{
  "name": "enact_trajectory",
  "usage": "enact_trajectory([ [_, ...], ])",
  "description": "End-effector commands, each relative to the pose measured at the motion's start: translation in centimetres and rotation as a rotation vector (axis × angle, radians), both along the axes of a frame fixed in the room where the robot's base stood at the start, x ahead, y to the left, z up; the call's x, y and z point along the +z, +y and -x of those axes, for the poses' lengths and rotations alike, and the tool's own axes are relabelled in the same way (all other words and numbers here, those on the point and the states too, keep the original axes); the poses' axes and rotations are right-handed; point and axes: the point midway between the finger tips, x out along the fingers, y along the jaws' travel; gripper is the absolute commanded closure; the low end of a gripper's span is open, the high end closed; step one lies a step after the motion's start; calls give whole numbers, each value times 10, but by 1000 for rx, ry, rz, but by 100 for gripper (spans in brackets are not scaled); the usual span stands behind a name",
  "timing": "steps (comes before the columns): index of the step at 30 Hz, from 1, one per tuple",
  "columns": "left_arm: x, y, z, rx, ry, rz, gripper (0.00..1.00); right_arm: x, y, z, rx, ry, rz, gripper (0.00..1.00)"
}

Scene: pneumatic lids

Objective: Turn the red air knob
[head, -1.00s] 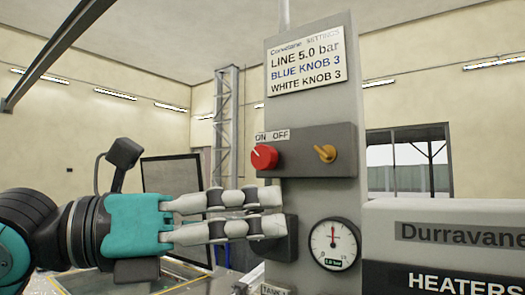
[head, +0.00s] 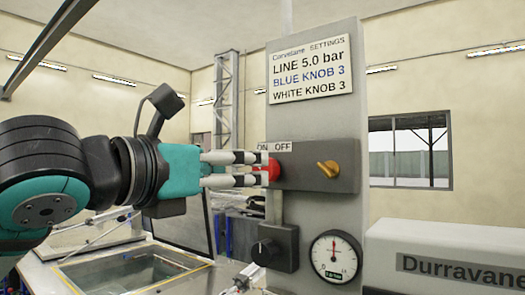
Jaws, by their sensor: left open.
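The red air knob (head: 274,170) sits on the left of a grey control box, under an "ON OFF" label (head: 274,147). My left gripper (head: 263,170) comes in from the left with its fingers level, one above the other and a gap between them. Its fingertips are at the knob and cover part of its left side. I cannot tell whether they touch it. The right gripper is not in view.
A black knob (head: 268,248) and a round gauge (head: 336,257) are below on the grey post. A settings sign (head: 310,70) is above. A glass-topped bench (head: 120,270) is lower left.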

Motion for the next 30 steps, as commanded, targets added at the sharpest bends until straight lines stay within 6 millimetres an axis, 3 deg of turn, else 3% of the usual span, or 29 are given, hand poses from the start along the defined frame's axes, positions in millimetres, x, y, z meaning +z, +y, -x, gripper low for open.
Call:
enact_trajectory([
  [1,4,-8,-9,-3,4,-2,38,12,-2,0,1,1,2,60],
  [9,3,-34,-46,-2,2,0,38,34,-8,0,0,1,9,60],
  [23,-1,-42,-57,-2,-1,-1,38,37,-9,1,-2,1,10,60],
  [30,0,-42,-57,-2,-1,-1,69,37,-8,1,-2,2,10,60],
])
